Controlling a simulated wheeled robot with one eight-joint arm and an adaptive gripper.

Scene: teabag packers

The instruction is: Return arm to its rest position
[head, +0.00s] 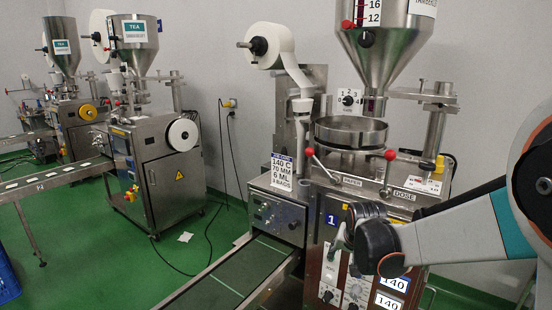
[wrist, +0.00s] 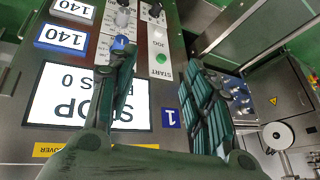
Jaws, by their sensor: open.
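My gripper (head: 345,238) is in front of the control panel of the nearest packing machine, with my arm reaching in from the right edge of the head view. In the wrist view my gripper (wrist: 160,65) has its two green fingers spread, with nothing between them. The panel (head: 322,290) has knobs, a START label (wrist: 160,85) and a blue plate with the number 1 (wrist: 171,118). A large white sign reading STOP (wrist: 50,100) is partly behind the left finger. I cannot tell whether a finger touches the panel.
The machine's conveyor (head: 225,275) runs to the lower left. A steel bowl (head: 350,132) and red-knobbed levers stand above the panel, close to my arm. A second machine (head: 155,175) stands further left. Green floor (head: 130,260) is open between them, with cables on it.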

